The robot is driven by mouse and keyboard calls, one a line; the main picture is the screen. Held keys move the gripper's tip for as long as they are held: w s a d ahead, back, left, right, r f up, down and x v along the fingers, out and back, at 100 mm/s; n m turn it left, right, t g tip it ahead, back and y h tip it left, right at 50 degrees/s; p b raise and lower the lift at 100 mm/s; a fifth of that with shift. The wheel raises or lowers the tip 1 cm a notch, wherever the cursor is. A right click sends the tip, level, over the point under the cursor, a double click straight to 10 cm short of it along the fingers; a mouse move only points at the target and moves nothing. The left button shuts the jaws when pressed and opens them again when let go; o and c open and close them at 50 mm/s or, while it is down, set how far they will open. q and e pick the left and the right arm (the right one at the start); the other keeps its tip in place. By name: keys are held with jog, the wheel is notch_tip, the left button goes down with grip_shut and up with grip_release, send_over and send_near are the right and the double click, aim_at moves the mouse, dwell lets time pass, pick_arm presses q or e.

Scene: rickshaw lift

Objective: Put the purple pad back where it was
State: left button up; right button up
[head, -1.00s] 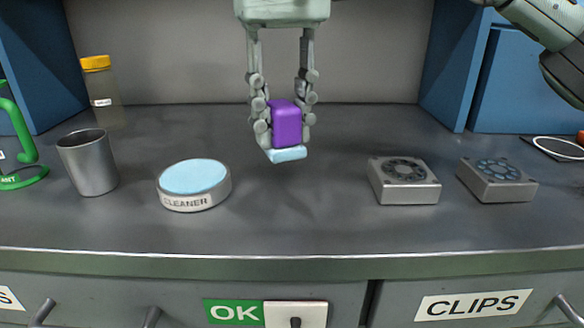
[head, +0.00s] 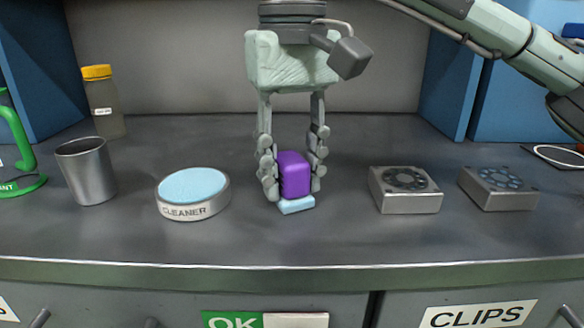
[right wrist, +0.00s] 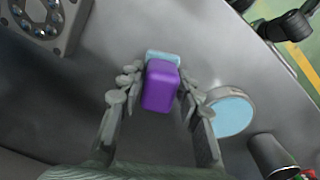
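The purple pad (head: 294,174) is a small block with a light blue layer at its lower end. My right gripper (head: 294,180) is shut on it, with a finger on each side. The pad is upright, with its blue end down, low at the worktop between the cleaner dish and the metal blocks. I cannot tell whether it touches the worktop. In the right wrist view the pad (right wrist: 160,88) sits between the fingers. The round cleaner dish (head: 194,210) with a light blue top stands left of the gripper. My left gripper is not in view.
A metal cup (head: 88,172) and a yellow-capped bottle (head: 104,105) stand at the left, near a green stand (head: 18,150). Two metal blocks, one nearer (head: 405,192) and one farther right (head: 499,188), stand at the right. The worktop in front is clear.

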aim_at(292, 158)
jog(key=shift+o, duration=0.9)
jog(key=shift+r, duration=0.15)
notch_tip(292, 158, up, 6)
jog(key=shift+r+p, duration=0.1)
jog(key=shift+p, duration=0.45)
notch_tip(292, 158, up, 4)
jog(key=shift+r+p, duration=0.25)
jog(key=shift+p, duration=0.3)
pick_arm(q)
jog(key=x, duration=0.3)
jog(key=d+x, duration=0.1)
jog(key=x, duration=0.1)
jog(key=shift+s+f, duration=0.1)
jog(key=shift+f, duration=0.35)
pick_arm(e)
jog(key=shift+r, duration=0.65)
